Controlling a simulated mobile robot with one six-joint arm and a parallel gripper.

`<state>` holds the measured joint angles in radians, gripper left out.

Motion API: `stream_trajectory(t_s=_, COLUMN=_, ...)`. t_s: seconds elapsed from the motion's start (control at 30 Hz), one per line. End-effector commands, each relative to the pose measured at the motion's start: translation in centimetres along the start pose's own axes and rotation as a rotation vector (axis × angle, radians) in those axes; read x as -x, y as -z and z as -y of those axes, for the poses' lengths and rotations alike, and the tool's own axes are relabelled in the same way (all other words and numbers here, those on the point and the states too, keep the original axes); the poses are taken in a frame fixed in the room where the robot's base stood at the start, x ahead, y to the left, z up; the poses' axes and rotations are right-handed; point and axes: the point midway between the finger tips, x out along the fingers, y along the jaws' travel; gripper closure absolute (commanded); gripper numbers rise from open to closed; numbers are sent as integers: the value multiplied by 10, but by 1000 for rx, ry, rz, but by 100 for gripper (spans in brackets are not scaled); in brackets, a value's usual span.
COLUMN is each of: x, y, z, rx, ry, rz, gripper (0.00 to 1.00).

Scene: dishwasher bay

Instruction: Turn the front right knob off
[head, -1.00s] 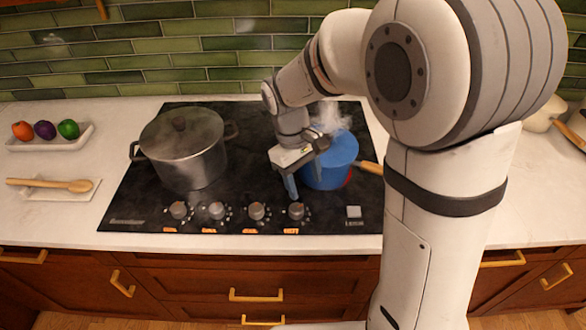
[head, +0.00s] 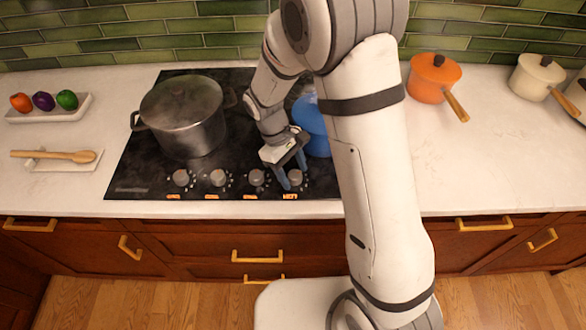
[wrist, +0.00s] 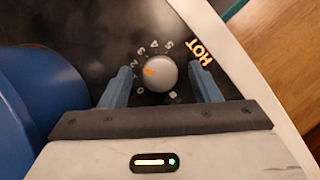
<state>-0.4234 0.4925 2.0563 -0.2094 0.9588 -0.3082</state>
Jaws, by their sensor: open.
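The rightmost knob (head: 296,177) on the cooktop's front row is round and grey. In the wrist view the knob (wrist: 160,78) has an orange mark pointing left, toward the low end of its dial; the exact digit is unclear. An orange "HOT" label (wrist: 201,50) glows beside it. My gripper (head: 292,174) is open over this knob. In the wrist view its blue fingers (wrist: 161,68) stand on either side of the knob, with gaps showing; I cannot tell their height above the panel.
A blue pot (head: 312,125) sits close behind my gripper, partly hidden by my arm. A large steel pot (head: 183,118) stands on the left of the cooktop (head: 140,170). Other knobs (head: 257,178) lie to the left. An orange pot (head: 434,80) rests on the right counter.

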Motion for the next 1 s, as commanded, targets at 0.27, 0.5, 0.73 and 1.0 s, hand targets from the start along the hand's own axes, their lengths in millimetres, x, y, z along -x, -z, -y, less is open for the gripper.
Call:
stream_trajectory(t_s=0.27, x=-2, y=0, z=0, rx=0, ry=0, rz=0, gripper=44)
stream_trajectory(t_s=0.5, x=-2, y=0, z=0, rx=0, ry=0, rz=0, gripper=64)
stream_trajectory(t_s=0.73, x=-1, y=0, z=0, rx=0, ry=0, rz=0, gripper=83)
stream_trajectory(t_s=1.0, x=-2, y=0, z=0, rx=14, ry=-6, rz=-1, gripper=88)
